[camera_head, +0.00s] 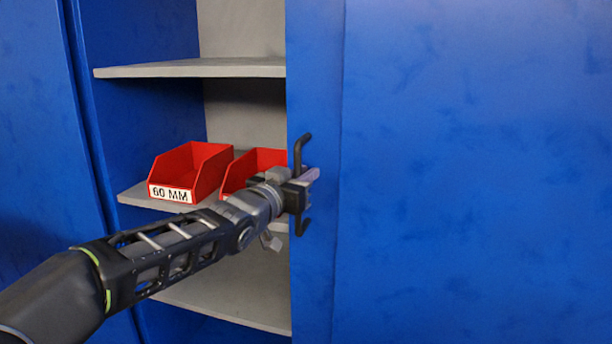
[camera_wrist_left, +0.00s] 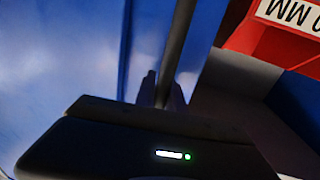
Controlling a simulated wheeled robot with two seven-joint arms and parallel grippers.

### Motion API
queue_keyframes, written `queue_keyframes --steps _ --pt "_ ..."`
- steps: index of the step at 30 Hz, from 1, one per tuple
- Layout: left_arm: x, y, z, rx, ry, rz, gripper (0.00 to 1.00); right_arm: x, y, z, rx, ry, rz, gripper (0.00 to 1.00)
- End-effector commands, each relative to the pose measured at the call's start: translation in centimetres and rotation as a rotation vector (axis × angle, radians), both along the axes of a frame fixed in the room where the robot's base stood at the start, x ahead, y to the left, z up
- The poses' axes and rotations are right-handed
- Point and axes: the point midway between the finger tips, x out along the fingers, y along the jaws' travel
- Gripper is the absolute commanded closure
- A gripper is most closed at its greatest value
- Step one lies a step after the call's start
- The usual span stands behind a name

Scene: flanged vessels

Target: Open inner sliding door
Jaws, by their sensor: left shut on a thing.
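The blue sliding door (camera_head: 460,180) fills the right of the head view; its left edge stands partway across the cabinet, leaving an opening to its left. A black bar handle (camera_head: 303,150) is mounted upright near that edge. My left gripper (camera_head: 302,185) is shut on the middle of the handle, hiding that part of it. In the left wrist view the handle (camera_wrist_left: 178,45) runs down between the two fingers (camera_wrist_left: 162,92), with the blue door (camera_wrist_left: 70,70) behind. My right gripper is in neither view.
Inside the opening are grey shelves (camera_head: 190,69). A red bin labelled 60 MM (camera_head: 190,172) and a second red bin (camera_head: 255,163), partly hidden by my gripper and the door, sit on the middle shelf. Another blue panel (camera_head: 45,130) stands at the far left.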

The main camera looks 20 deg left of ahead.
Motion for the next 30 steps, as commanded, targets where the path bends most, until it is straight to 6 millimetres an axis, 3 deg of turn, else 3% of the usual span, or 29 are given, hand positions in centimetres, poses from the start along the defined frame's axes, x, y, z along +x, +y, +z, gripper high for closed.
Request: queue_keyframes --steps 2,3,11,22,30 --pt "0.0 0.0 0.1 -0.001 -0.003 0.0 1.0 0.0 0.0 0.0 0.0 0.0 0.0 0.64" --pt "0.0 0.0 0.1 -0.002 -0.003 0.0 0.85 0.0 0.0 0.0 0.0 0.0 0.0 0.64" --pt "0.0 0.0 0.1 -0.001 -0.002 0.0 0.64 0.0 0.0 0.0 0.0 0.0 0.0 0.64" --pt "-0.6 0.1 0.1 0.0 -0.002 0.0 0.64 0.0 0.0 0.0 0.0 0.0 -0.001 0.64" --pt "-4.6 0.8 0.3 0.0 -0.004 0.0 0.64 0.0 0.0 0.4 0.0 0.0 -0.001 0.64"
